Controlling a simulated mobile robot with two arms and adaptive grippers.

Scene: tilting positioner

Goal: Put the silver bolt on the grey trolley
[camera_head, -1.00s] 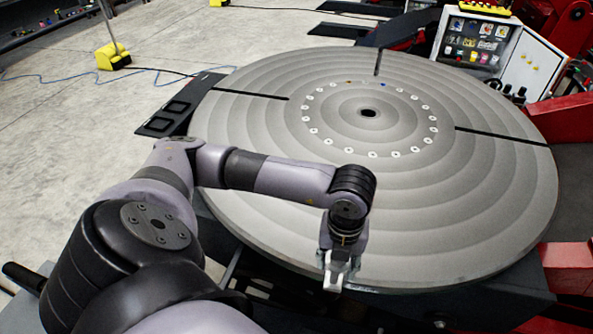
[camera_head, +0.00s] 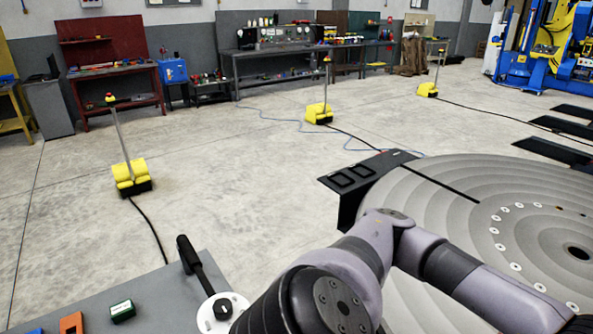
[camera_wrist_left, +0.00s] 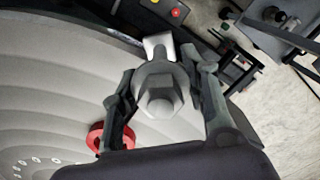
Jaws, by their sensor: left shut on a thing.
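In the left wrist view my left gripper (camera_wrist_left: 163,90) is shut on the silver bolt (camera_wrist_left: 160,100), whose hex head faces the camera. The bolt is held over the edge of the big round table. In the head view my left arm crosses the lower right, and its gripper is outside the frame. A grey flat top, which looks like the grey trolley (camera_head: 150,285), shows at the lower left of the head view, left of my arm. My right gripper is in neither view.
The grey round table (camera_head: 430,215) fills the right. A red ring (camera_wrist_left: 96,137) is beside the left gripper finger. Yellow-based posts (camera_head: 131,176) stand on open floor.

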